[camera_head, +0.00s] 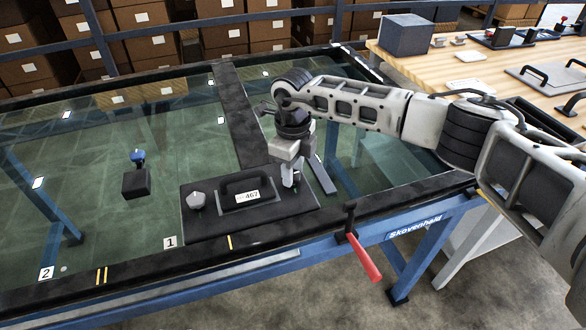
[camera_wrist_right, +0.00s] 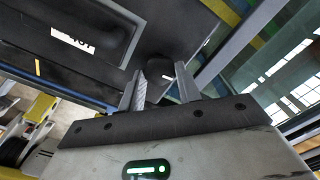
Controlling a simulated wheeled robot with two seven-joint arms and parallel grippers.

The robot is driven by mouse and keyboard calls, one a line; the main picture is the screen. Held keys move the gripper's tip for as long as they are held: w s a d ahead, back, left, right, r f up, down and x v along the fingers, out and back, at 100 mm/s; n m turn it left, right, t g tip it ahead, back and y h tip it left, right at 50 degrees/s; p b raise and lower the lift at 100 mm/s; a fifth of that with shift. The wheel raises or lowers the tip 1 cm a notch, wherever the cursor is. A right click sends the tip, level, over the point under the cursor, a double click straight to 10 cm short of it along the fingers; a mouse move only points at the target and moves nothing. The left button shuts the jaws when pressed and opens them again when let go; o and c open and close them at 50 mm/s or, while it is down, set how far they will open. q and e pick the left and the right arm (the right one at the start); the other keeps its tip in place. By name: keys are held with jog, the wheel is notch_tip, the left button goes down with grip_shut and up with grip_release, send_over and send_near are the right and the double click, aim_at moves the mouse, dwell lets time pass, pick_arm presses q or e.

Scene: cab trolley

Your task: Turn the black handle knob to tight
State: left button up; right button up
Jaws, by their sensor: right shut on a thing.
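A black plate (camera_head: 255,212) lies on the glass-topped trolley. It bears a black bar handle (camera_head: 240,182) labelled 467 and a grey knob (camera_head: 196,200) at its left end. My right gripper (camera_head: 289,180) reaches down over the plate's right end and hides most of what is there. In the right wrist view, the two fingers of my right gripper (camera_wrist_right: 160,88) stand on both sides of a dark round knob (camera_wrist_right: 162,68) and are shut on it. How far the knob is turned cannot be told. My left gripper is not in view.
A black block with a blue top (camera_head: 137,158) stands on the glass at left. A red lever (camera_head: 366,258) sticks out from the trolley's front edge. A wooden table (camera_head: 440,62) with boxes and parts stands at back right. Shelves of cartons stand behind.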

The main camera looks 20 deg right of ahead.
jog(key=m, duration=0.4)
jog(key=shift+r+m, duration=0.15)
jog(key=shift+m, duration=0.15)
jog(key=m, duration=0.5)
jog(key=shift+p, duration=0.3)
jog(key=m+p, duration=0.1)
jog(key=m, duration=0.4)
jog(key=shift+w+a, duration=0.1)
jog(key=m, duration=0.3)
jog(key=shift+p, duration=0.35)
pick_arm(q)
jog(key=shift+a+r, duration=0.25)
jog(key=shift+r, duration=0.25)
pick_arm(e)
jog(key=shift+m, duration=0.8)
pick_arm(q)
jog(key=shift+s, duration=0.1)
pick_arm(e)
jog(key=o, duration=1)
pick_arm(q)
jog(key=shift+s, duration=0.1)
